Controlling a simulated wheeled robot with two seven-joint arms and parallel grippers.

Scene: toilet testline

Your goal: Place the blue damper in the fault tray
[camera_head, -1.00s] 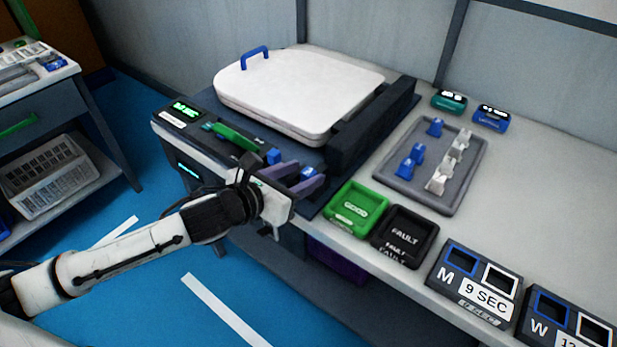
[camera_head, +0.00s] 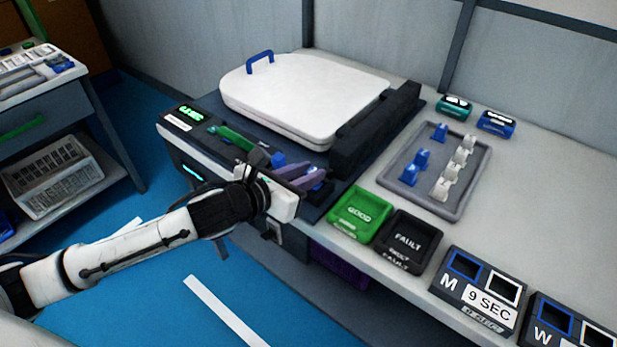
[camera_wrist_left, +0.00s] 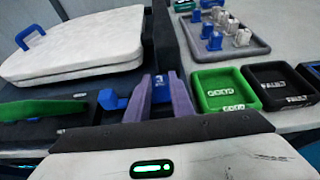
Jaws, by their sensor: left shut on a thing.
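My left gripper (camera_head: 308,178) has two purple fingers and is shut on a blue damper (camera_wrist_left: 159,83), low over the dark test station. In the wrist view the damper stands between the fingertips; in the head view the fingers partly hide it. The black fault tray (camera_head: 385,242) is on the bench to the right of the gripper, beyond the green good tray; it also shows in the wrist view (camera_wrist_left: 253,88). It looks empty. My right gripper is not in view.
The green good tray (camera_head: 338,224) sits between the gripper and the fault tray. A white toilet seat lid (camera_head: 300,95) with a blue handle lies behind. A grey tray (camera_head: 398,192) holds blue and white dampers. Another blue part (camera_head: 278,159) and a green lever (camera_head: 233,138) are beside the gripper.

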